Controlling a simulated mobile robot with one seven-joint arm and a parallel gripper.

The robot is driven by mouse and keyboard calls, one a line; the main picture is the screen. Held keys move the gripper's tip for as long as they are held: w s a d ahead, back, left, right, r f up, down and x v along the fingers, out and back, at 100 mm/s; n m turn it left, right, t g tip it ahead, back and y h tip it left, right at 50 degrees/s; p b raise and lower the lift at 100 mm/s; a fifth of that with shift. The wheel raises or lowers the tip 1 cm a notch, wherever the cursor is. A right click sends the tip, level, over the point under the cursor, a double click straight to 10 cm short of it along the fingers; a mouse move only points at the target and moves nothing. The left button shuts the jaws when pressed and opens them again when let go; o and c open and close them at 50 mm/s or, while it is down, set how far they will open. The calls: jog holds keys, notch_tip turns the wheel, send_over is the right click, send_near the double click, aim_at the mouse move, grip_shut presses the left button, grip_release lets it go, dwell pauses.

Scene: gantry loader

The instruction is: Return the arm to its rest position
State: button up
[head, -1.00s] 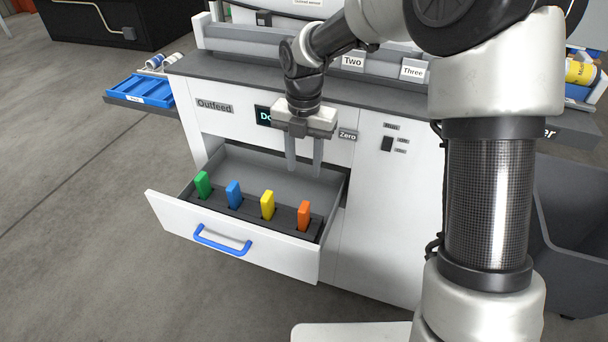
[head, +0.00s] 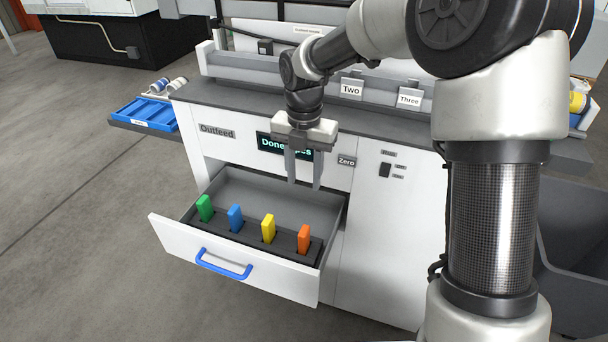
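My gripper (head: 303,184) hangs fingers-down over the back right part of the open drawer, in front of the white cabinet. Its two fingers are apart with nothing between them. My arm reaches in from the right and bends down to the gripper. The open drawer (head: 172,243) has a blue handle and holds a dark rack with a green block (head: 205,208), a blue block (head: 236,218), a yellow block (head: 268,229) and an orange block (head: 304,239), all standing upright in a row. The gripper touches none of them.
The cabinet (head: 390,230) carries a lit display (head: 284,146) partly hidden by my gripper, and a switch (head: 385,170). A blue tray (head: 147,114) sits at the left. A dark grey bin (head: 575,250) stands at the right. Floor at the left is clear.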

jog(key=shift+r+p, duration=2.3)
jog(key=shift+r, duration=0.4)
jog(key=s+d+r+m+t+h+p, duration=0.1)
jog(key=s+d+r+m+t+p, duration=0.1)
jog(key=s+d+r+m, duration=0.5)
jog(key=s+d+r+m+t+p, duration=0.1)
jog(key=s+d+r+m+p, duration=0.3)
jog(key=r+m, duration=0.6)
jog(key=s+d+r+m+t, duration=0.1)
jog(key=s+m, duration=0.5)
jog(key=m, duration=0.1)
jog(key=s+d+r+m+t+y, duration=0.1)
jog(key=s+d+r+m, duration=0.1)
jog(key=s+m, duration=0.4)
jog(key=shift+d+r+m+t, duration=0.2)
jog(key=shift+r+m+t, duration=0.1)
jog(key=shift+m, duration=0.7)
